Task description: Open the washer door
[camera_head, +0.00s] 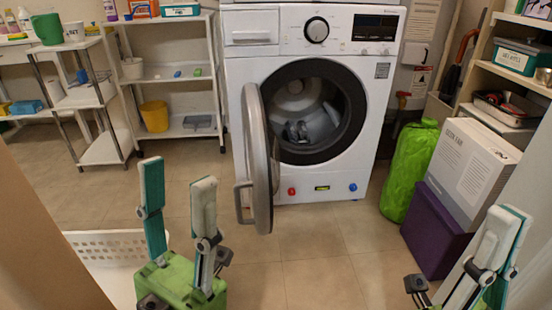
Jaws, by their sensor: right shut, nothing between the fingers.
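The white washer (312,130) stands at the centre. Its round door (260,160) is swung open on the left, seen almost edge-on and jutting towards me, with a grey handle (241,203) on its edge. The opening shows the drum (300,95) with some grey-blue items inside. My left gripper (177,171) points up, open and empty, to the lower left of the door and apart from it in the picture. My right gripper (508,212) is at the lower right, fingers together and empty, away from the washer; its lower part is cut off.
A white basket (105,248) is behind my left gripper. Shelves (170,79) with a yellow bucket (154,116) stand left of the washer. A green bag (409,170), a purple box (433,230) and a white carton (474,165) stand at right. The floor before the washer is clear.

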